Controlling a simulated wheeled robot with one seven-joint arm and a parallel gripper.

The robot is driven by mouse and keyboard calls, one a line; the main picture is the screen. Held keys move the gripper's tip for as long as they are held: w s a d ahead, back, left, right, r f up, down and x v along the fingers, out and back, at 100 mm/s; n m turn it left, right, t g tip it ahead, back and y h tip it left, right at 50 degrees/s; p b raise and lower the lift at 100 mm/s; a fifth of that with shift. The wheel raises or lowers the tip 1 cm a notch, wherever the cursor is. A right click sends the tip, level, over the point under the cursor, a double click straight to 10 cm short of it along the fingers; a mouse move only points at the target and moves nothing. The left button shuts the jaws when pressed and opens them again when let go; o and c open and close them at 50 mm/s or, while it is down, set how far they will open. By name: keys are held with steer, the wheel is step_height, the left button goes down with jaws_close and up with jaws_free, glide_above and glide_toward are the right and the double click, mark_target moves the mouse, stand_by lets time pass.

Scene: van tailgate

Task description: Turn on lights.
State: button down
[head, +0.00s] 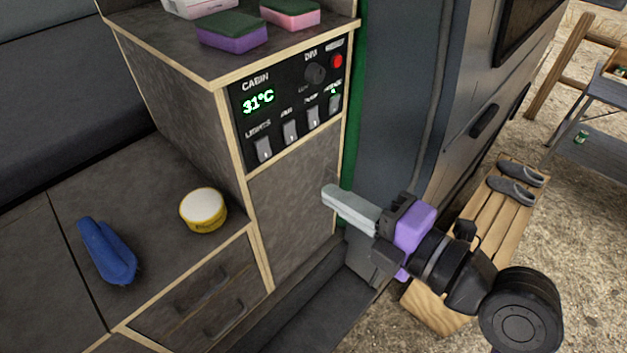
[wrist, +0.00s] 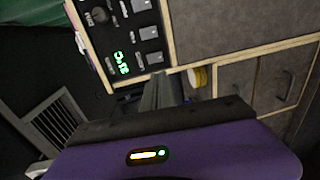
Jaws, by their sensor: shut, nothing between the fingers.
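The black control panel (head: 290,98) is on the upper front of the cabinet and shows a green "31°C" readout under the word CABIN. The switch labelled LIGHTS (head: 263,149) is the leftmost of a row of grey rocker switches along its lower part. The panel also shows at the top of the wrist view (wrist: 124,35), turned on its side. My gripper (head: 328,194) is shut and empty, in front of the cabinet's lower right, below and to the right of the switches and apart from them. Its fingers also show in the wrist view (wrist: 160,85).
Sponges (head: 232,31) lie on the cabinet top. A wooden bench (head: 480,230) with grey shoes stands at right. The space before the panel is clear.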

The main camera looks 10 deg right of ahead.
steer(key=p, duration=0.1)
glide_toward(266, 157)
steer(key=x, duration=0.5)
steer(key=shift+w+r, duration=0.1)
steer(key=shift+r, duration=0.1)
steer(key=shift+w+a+f+p, duration=0.15)
steer(key=shift+w+a+p, duration=0.25)
steer(key=shift+w, duration=0.1)
steer(key=shift+w+f, duration=0.1)
steer(key=shift+w, duration=0.05)
steer(key=shift+f, duration=0.1)
